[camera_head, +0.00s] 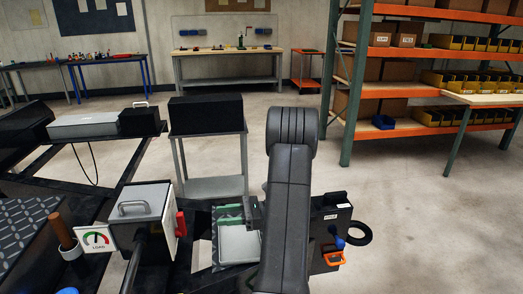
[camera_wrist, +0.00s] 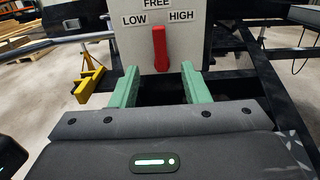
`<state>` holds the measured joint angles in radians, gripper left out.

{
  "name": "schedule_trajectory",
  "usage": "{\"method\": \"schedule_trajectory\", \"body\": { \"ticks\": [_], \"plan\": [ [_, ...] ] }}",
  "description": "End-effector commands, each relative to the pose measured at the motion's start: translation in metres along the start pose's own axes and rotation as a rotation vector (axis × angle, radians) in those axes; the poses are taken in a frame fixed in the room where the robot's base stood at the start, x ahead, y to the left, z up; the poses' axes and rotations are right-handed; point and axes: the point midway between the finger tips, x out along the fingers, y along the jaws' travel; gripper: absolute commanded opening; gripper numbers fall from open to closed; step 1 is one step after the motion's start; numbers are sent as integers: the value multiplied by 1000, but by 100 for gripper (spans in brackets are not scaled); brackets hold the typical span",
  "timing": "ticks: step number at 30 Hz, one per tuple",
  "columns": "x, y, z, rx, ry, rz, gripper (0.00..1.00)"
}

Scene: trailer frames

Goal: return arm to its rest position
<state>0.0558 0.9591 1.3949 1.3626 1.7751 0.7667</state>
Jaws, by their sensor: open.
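My gripper (camera_wrist: 160,72) is open in the wrist view, its two green fingers apart with nothing held between them. Just beyond the fingertips is a pale panel (camera_wrist: 136,42) marked LOW, FREE and HIGH. A red lever (camera_wrist: 160,48) on it stands upright below FREE, between LOW and HIGH. Whether a finger touches the panel is hard to tell. In the head view my dark arm (camera_head: 289,200) reaches forward at the centre and hides part of the gripper. The grey box (camera_head: 142,212) with the red lever (camera_head: 181,224) stands to its left.
A load gauge (camera_head: 96,238) and brown-handled lever (camera_head: 61,231) are at the left. A small stand with a black box (camera_head: 206,114) is ahead. A black case (camera_head: 331,225) with an orange clip is right of my arm. Shelving (camera_head: 400,88) stands behind; floor at right is clear.

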Motion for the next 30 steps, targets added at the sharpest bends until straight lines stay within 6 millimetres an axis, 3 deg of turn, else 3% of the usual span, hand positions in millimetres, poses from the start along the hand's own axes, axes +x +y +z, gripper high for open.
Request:
{"method": "schedule_trajectory", "body": {
  "ticks": [9,16,23,30],
  "plan": [
    [64,1,2,1,0,5,42],
    [102,1,2,0,-1,4,42],
    [121,1,1,0,-1,2,42],
    [120,1,0,-11,-1,1,42]
  ]
}}
